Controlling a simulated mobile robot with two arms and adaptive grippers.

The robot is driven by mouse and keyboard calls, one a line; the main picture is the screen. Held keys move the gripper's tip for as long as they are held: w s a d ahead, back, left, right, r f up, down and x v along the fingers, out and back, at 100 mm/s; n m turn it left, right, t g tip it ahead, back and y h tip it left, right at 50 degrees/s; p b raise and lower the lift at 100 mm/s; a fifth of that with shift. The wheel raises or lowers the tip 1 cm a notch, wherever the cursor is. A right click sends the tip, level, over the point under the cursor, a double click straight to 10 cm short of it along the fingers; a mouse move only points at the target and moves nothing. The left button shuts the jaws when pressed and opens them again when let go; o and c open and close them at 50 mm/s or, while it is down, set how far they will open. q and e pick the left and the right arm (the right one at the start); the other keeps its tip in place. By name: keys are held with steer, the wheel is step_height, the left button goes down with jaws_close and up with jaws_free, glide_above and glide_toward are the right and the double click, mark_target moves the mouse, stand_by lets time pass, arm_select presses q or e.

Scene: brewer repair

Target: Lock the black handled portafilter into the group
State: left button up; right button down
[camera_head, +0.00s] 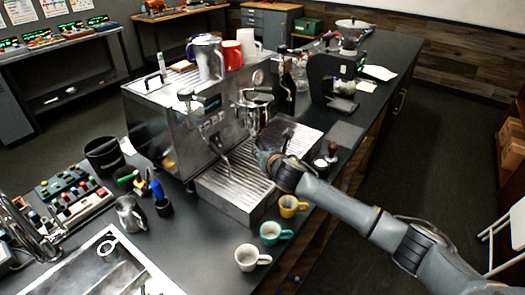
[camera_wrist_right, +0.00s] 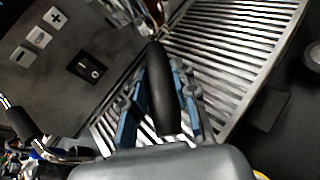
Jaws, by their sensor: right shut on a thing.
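The black handle (camera_wrist_right: 160,90) of the portafilter stands between the two blue-lined fingers of my right gripper (camera_wrist_right: 160,105) in the right wrist view. The gripper is shut on it. The handle's far end points up toward chrome parts at the top edge. In the head view my right gripper (camera_head: 264,156) is in front of the espresso machine (camera_head: 185,130), above its drip tray (camera_head: 235,185) and just below the group (camera_head: 252,100). The arm and gripper hide the handle there. I cannot tell whether the portafilter's head is seated in the group. My left gripper is not in view.
Yellow (camera_head: 290,206), teal (camera_head: 273,233) and white (camera_head: 250,257) cups stand along the counter's front edge. A steel pitcher (camera_head: 130,214) stands left of the tray. A steam wand (camera_head: 220,155) hangs left of my gripper. A black grinder (camera_head: 325,80) stands behind right.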

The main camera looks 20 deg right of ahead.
steer(key=shift+r+p, duration=0.1)
steer(key=shift+p, duration=0.3)
stand_by(0.6)
steer(key=shift+r+p, duration=0.45)
steer(key=shift+p, duration=0.2)
steer(key=shift+p, duration=0.35)
stand_by(1.0)
steer(key=shift+r+p, duration=0.75)
steer(key=shift+p, duration=0.9)
stand_by(1.2)
steer(key=shift+p, duration=0.3)
stand_by(0.7)
steer(key=shift+r+p, duration=0.3)
steer(key=shift+p, duration=0.15)
stand_by(0.7)
